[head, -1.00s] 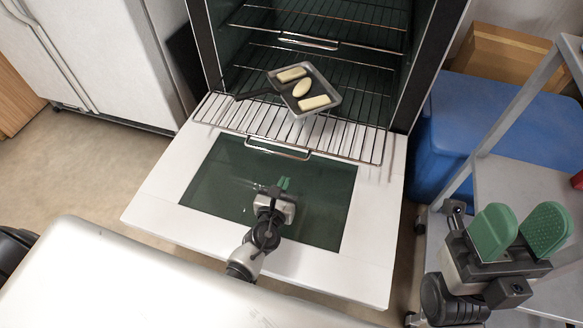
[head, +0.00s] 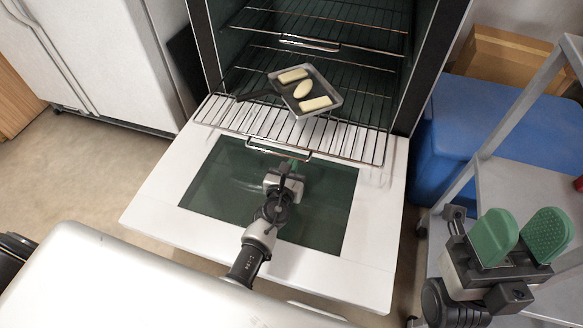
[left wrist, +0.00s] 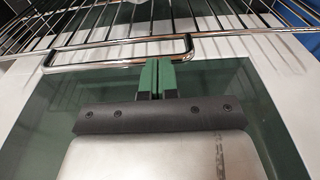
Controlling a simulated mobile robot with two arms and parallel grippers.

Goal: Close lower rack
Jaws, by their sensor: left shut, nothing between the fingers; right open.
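The lower rack (head: 350,138) is a wire rack that sticks out of the oven over the lowered door. Its front handle (head: 278,151) is a bent metal bar, which also spans the left wrist view (left wrist: 120,40). A grey pan (head: 322,85) with several pale pieces of food rests on the rack. My left gripper (head: 291,166) is over the door glass, just in front of the handle. Its green fingers are together in the left wrist view (left wrist: 157,75), close to the handle's bar; I cannot tell if they touch. My right gripper (head: 520,225) is open and empty at the right.
The oven door (head: 165,185) lies open and flat, with a dark glass pane. An upper rack (head: 310,22) is inside the oven. A blue bin (head: 440,130) and a grey shelf cart (head: 515,185) stand at the right. A white cabinet (head: 100,50) stands at the left.

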